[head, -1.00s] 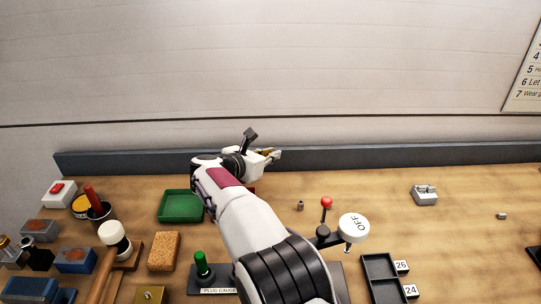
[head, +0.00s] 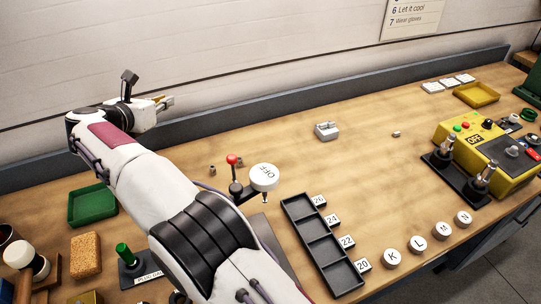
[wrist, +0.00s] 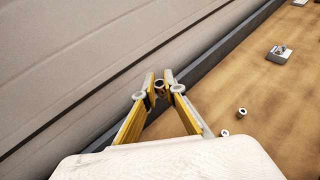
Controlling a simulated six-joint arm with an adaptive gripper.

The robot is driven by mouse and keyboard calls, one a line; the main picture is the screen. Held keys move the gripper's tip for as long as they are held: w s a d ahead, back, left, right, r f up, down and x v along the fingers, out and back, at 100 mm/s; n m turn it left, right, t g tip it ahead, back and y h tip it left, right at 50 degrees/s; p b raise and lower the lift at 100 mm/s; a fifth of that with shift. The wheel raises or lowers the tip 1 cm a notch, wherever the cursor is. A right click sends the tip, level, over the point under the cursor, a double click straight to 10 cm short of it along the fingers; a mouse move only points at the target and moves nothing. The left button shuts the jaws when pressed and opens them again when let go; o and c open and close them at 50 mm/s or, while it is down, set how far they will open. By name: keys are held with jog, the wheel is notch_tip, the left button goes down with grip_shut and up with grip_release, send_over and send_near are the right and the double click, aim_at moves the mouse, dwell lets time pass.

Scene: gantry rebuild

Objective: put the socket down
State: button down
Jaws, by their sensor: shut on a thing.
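My gripper (head: 166,103) is raised over the back of the bench near the rear wall. In the wrist view its yellow fingers (wrist: 160,86) are shut on a small grey socket (wrist: 160,90), held between the tips and clear of the bench. In the head view the held socket is too small to make out. Two more small grey sockets stand on the bench below: one (wrist: 241,112) and another (wrist: 225,133) in the wrist view. A black tray (head: 304,228) with several empty compartments has number labels 26, 24, 22 and 20 along its right side.
A grey block (head: 327,131) and a small grey piece (head: 396,134) lie further back. A green tray (head: 93,206) is at left, a yellow control box (head: 480,150) at right. The middle bench is mostly clear.

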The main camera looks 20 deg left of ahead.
jog(key=w+d+r+n+g+y, duration=0.35)
jog(key=w+d+n+y, duration=0.3)
jog(key=w+d, duration=0.8)
jog(key=s+d+n+g+y, duration=0.3)
jog(key=d, duration=0.8)
notch_tip(320, 180, down, 12)
jog(key=shift+r, duration=0.15)
dwell(0.8)
jog(key=shift+d+n, duration=0.1)
jog(key=shift+n, duration=0.15)
jog(key=shift+f, duration=3.1)
jog(key=shift+f, duration=0.1)
